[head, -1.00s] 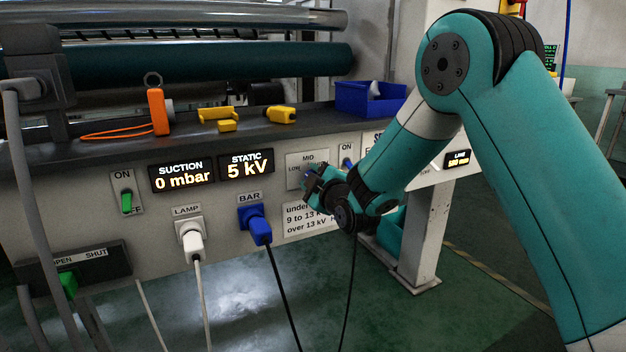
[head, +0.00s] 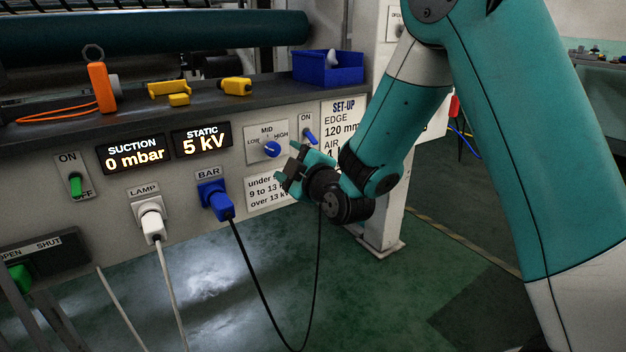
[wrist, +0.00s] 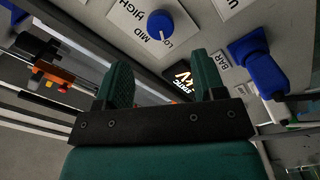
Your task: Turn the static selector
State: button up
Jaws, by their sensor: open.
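The static display (head: 202,141) reads 5 kV.
A blue BAR plug (head: 215,199) with a black cable sits left of and below the selector. A blue-levered ON switch (head: 309,136) is close on its right. A white LAMP plug (head: 151,220) is further left. A blue bin (head: 328,68) stands on the ledge above.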

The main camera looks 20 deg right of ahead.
jog(key=s+d+b, duration=0.1)
jog(key=s+b, duration=0.7)
jog(key=shift+s+d, duration=0.25)
jog(key=shift+s, duration=0.15)
jog(key=shift+f, duration=0.1)
dwell(1.6)
